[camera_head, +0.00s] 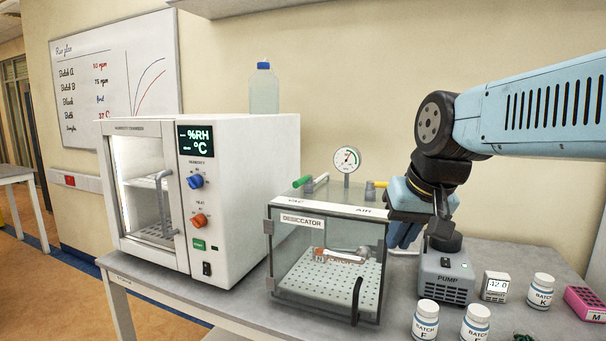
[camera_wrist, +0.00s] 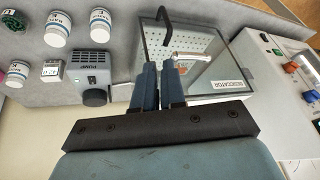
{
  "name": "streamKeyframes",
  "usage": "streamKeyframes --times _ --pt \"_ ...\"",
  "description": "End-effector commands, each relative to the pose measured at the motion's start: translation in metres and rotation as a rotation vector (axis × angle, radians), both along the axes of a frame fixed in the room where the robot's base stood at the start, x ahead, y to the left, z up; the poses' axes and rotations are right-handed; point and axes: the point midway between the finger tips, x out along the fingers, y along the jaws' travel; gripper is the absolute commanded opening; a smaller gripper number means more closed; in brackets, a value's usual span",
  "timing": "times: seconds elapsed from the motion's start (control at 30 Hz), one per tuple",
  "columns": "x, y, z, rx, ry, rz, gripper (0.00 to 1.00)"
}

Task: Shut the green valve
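The green valve handle (camera_head: 303,182) sticks out sideways above the left part of the clear desiccator box (camera_head: 283,245), near the VAC label. It points left and slightly toward the front. I do not see the green handle in the wrist view. My gripper (camera_wrist: 160,67) has two dark blue fingers side by side over the desiccator, with a narrow gap and nothing visible between them. In the head view my gripper (camera_head: 402,236) is at the right back of the box, right of the green valve and apart from it.
A yellow valve (camera_head: 377,184) stands beside my gripper, near the AIR label. A gauge (camera_head: 346,159) rises between the valves. The pump (camera_head: 446,276) and several bottles stand right; the humidity chamber (camera_head: 240,190) stands left.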

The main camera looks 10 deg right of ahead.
Motion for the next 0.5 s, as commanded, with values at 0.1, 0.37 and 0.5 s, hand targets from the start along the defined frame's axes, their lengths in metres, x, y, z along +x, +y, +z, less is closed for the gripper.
streamKeyframes --times 0.1,0.37,0.5 --pt "0.035 0.007 0.032 0.091 0.038 -0.048 0.00" --pt "0.108 0.022 0.091 0.280 0.121 -0.142 0.00" --pt "0.149 0.030 0.118 0.374 0.168 -0.181 0.00"
